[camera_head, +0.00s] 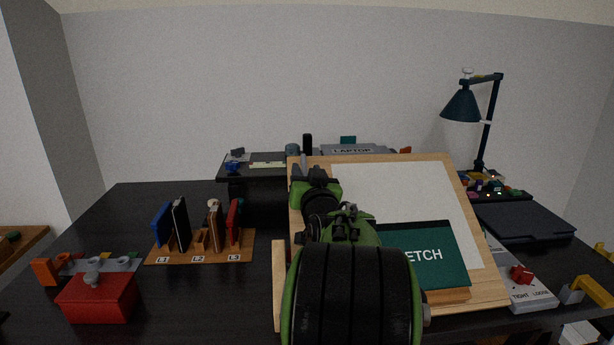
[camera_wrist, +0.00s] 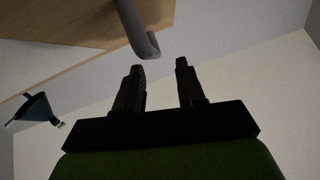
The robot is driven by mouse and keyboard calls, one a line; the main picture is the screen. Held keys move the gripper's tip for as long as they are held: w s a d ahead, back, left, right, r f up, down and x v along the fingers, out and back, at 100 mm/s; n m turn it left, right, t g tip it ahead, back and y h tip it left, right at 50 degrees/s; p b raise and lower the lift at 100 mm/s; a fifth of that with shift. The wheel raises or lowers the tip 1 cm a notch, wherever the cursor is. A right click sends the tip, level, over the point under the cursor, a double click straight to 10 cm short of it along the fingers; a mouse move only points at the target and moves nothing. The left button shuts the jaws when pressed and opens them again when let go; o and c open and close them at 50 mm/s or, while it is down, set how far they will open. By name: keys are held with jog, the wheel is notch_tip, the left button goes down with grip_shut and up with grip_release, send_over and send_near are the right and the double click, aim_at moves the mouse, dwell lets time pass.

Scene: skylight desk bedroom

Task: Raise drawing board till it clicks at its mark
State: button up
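The wooden drawing board (camera_head: 480,215) stands tilted on the desk, with a white sheet on its face. A green sketch pad (camera_head: 450,250) rests against its lower part. In the wrist view the board's edge (camera_wrist: 75,25) fills the upper left. A grey curved handle (camera_wrist: 130,22) projects from it, its bent end just beyond my fingertips. My gripper (camera_wrist: 159,64) is open, its two dark fingers apart with nothing between them. In the head view my gripper (camera_head: 301,172) is at the board's upper left corner. My arm hides the board's lower left. No mark is clearly visible.
A slotted wooden rack (camera_head: 205,252) and a red box (camera_head: 100,297) stand at left. A desk lamp (camera_head: 463,104) and a dark flat case (camera_head: 525,221) are at right. A grey box labelled tight/loose (camera_head: 528,294) sits beside the board. The left desk top is partly clear.

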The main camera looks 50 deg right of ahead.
jog(key=shift+f, duration=0.1)
jog(key=b+v, duration=0.2)
jog(key=v, duration=1.3)
jog(key=shift+s+a, duration=0.2)
